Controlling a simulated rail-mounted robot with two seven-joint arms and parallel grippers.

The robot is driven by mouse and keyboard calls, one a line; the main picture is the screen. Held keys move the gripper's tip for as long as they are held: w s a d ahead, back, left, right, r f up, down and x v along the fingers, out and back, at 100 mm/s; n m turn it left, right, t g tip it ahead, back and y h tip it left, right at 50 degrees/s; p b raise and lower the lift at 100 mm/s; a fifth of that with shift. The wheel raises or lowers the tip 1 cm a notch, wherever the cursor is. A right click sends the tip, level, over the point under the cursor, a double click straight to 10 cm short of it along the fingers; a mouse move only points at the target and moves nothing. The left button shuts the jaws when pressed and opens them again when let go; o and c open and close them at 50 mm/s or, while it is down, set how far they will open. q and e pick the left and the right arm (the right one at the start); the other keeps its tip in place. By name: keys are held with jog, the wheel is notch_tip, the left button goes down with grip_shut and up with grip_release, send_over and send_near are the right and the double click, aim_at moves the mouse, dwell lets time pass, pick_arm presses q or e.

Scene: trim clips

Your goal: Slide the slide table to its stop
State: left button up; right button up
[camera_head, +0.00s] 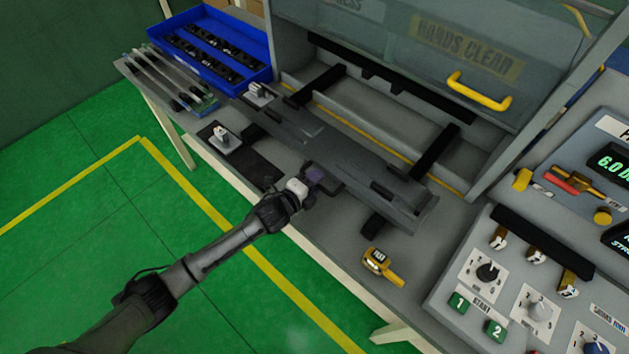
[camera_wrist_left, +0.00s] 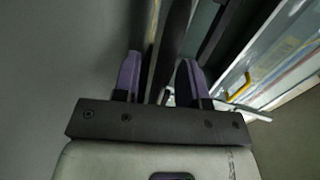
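The slide table (camera_head: 345,152) is a long dark grey plate lying across two black rails, in front of the press opening. A dark handle (camera_head: 330,187) stands out from the middle of its front edge. My left gripper (camera_head: 318,177) is at this handle. In the left wrist view its two purple fingers (camera_wrist_left: 162,78) are apart, with a dark bar (camera_wrist_left: 172,45) running between them. The bar looks narrower than the finger gap, so I see no firm grip. The gripper hides part of the handle. My right gripper is not in view.
The press has a clear guard with a yellow handle (camera_head: 478,92). A blue bin (camera_head: 262,75) of dark clips and a rack of strips (camera_head: 170,80) are at the left. A yellow device (camera_head: 382,264) lies near the front edge. A control panel (camera_head: 530,290) is at the right.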

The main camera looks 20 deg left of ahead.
pick_arm(q)
jog(key=shift+c, duration=0.4)
grip_shut()
jog(key=shift+w, duration=0.1)
